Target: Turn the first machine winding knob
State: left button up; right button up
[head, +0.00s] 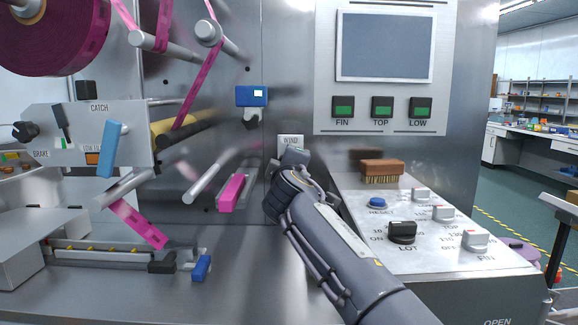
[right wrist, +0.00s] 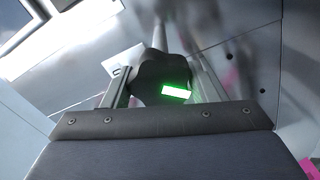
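The WIND label plate (head: 291,141) is on the steel panel in the head view. My right gripper (head: 291,157) is at the panel just below this plate, and its wrist hides the knob there. In the right wrist view a dark round knob (right wrist: 160,69) with a lit green mark (right wrist: 176,92) sits between the two fingers of my right gripper (right wrist: 163,88). One finger is on each side of the knob, very close to it. I cannot tell whether they press on it. My left gripper is not in view.
A control panel with a brush (head: 382,167), a blue RESET button (head: 377,203) and a black LOT knob (head: 402,231) lies right of my forearm. A screen (head: 386,46) is above.

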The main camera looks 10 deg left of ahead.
jog(key=o, duration=0.4)
jog(key=shift+s, duration=0.3)
jog(key=s+b, duration=0.1)
jog(key=s, duration=0.1)
jog(key=s+d+b, duration=0.1)
jog(key=s, duration=0.1)
jog(key=s+b, duration=0.1)
jog(key=s, duration=0.2)
jog(key=shift+d, duration=0.3)
